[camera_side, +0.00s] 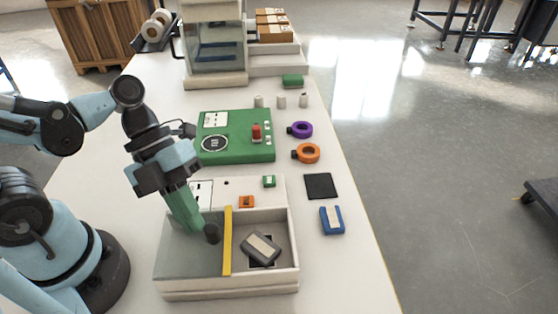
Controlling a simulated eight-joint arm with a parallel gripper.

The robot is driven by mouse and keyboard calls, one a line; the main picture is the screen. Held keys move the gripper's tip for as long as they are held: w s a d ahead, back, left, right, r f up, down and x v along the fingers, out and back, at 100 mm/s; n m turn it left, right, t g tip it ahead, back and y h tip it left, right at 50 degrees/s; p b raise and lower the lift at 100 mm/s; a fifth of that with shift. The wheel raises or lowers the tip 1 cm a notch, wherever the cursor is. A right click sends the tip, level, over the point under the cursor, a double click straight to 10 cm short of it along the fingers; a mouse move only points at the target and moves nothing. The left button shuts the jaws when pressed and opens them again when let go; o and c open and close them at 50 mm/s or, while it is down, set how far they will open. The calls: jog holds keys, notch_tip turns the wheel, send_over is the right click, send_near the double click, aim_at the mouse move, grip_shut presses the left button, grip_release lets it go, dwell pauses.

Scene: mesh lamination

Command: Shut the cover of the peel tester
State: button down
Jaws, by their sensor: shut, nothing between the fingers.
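The peel tester looks to be the low white box (228,288) at the front of the table, with a small panel behind it. A grey, see-through sheet (188,252), which I take for the cover, spans the box's left part. A yellow bar (228,240) runs front to back along the sheet's right edge. The right part is open and shows a dark grey block with a pale label (261,249) inside. My gripper (211,233) is shut and empty, pointing down over the sheet just left of the bar. I cannot tell whether its dark tip touches either.
A green panel unit (236,148) with a red knob stands behind the box. To the right lie a black pad (320,186), a blue block (332,220), and orange (307,153) and purple (301,129) rings. A clear-fronted cabinet (215,50) stands at the back.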

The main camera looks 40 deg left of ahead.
jog(key=w+d, duration=0.7)
jog(key=d, duration=0.1)
jog(key=shift+w, duration=0.4)
dwell(0.3)
jog(key=s+a, duration=0.1)
jog(key=a, duration=0.1)
jog(key=s+a, duration=0.1)
jog(key=shift+s+a, duration=0.1)
jog(key=shift+a, duration=0.3)
jog(key=s+v, duration=0.1)
jog(key=v, duration=0.9)
jog(key=w+a+f+n+t+y, duration=0.1)
jog(key=w+a+n+t+y, duration=0.2)
jog(key=n, duration=1.1)
jog(key=w+a+f+n+t+y, duration=0.2)
jog(key=a+n, duration=0.5)
jog(key=n, duration=0.7)
jog(key=w+t+y, duration=0.1)
jog(key=t+y, duration=0.1)
jog(key=t, duration=0.1)
jog(key=shift+n, duration=0.4)
